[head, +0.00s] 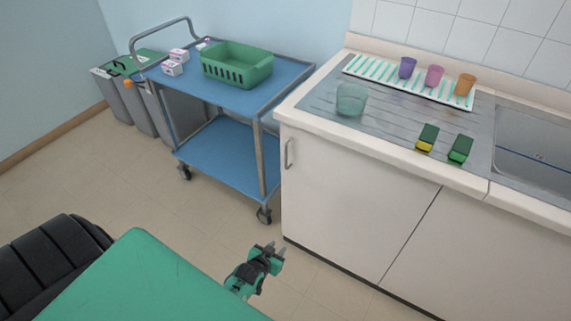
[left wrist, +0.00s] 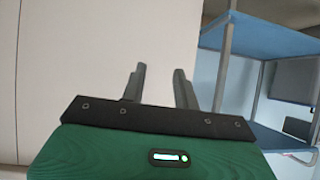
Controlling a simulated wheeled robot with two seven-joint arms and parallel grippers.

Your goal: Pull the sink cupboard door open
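The sink cupboard door (head: 345,195) is a plain white panel below the sink counter, and it looks shut and flush with the front. Its metal handle (head: 289,154) is a small upright bar near the door's upper left edge. My left gripper (head: 275,247) is low in front of the cupboard, below the handle and apart from it. In the left wrist view its two grey fingers (left wrist: 160,82) stand apart with nothing between them, facing the pale cupboard front (left wrist: 85,55). The handle does not show in that view. My right gripper is not in view.
A blue trolley (head: 228,160) with a green basket (head: 237,66) stands just left of the cupboard. The counter (head: 395,150) holds a clear beaker (head: 351,99), several coloured cups and two green-topped items. Grey bins (head: 125,95) stand at the far left. The floor before the cupboard is clear.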

